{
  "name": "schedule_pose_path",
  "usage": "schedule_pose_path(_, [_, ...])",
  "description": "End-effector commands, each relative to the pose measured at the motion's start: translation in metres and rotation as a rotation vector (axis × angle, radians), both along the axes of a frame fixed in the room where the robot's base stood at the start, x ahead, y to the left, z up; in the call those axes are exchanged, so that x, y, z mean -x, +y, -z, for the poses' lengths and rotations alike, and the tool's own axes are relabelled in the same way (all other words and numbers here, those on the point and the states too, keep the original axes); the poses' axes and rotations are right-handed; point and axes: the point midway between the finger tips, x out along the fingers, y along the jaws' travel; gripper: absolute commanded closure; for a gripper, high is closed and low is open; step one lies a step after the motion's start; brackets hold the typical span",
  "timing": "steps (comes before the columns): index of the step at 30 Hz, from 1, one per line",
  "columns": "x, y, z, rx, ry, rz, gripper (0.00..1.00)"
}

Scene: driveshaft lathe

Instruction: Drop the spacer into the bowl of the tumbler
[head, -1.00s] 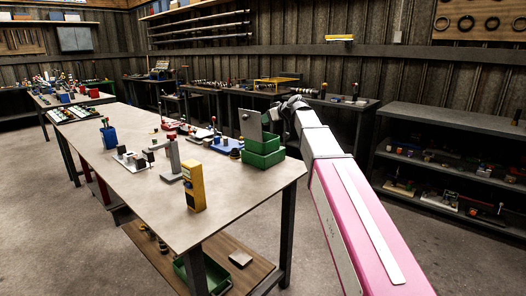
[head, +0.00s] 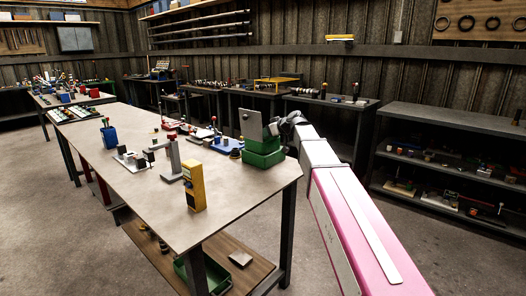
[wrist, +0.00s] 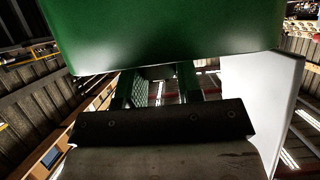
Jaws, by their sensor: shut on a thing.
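A green boxy unit (head: 263,158) with an upright grey plate (head: 250,124) stands at the near right corner of the table. It may be the tumbler, but no bowl can be made out. My gripper (head: 281,122) is beside its upper right side. In the wrist view, a large green surface (wrist: 165,35) fills the top, close to my gripper (wrist: 160,85), and a pale panel (wrist: 262,95) stands at the right. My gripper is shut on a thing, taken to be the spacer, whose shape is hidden. I cannot tell whether it touches the green unit.
A yellow device (head: 194,187), a grey stand (head: 174,160) and a blue fixture (head: 226,145) stand on the long table (head: 225,195). A dark shelf unit (head: 448,120) stands at the right. The floor between table and shelves is clear.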

Motion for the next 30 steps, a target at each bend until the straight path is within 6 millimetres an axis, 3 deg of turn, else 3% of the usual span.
schedule_pose_path(2, [0.0, 0.0, 0.0, 0.0, 0.0, 0.0, 0.92])
schedule_pose_path(3, [0.0, 0.0, 0.0, 0.0, 0.0, 0.0, 0.61])
schedule_pose_path(5, [0.0, 0.0, 0.0, 0.0, 0.0, 0.0, 0.41])
schedule_pose_path(6, [0.0, 0.0, 0.0, 0.0, 0.0, 0.0, 0.38])
schedule_pose_path(17, [0.004, -0.005, -0.003, -0.001, 0.0, 0.001, 0.38])
schedule_pose_path(30, [0.046, -0.057, -0.036, -0.001, -0.002, 0.002, 0.38])
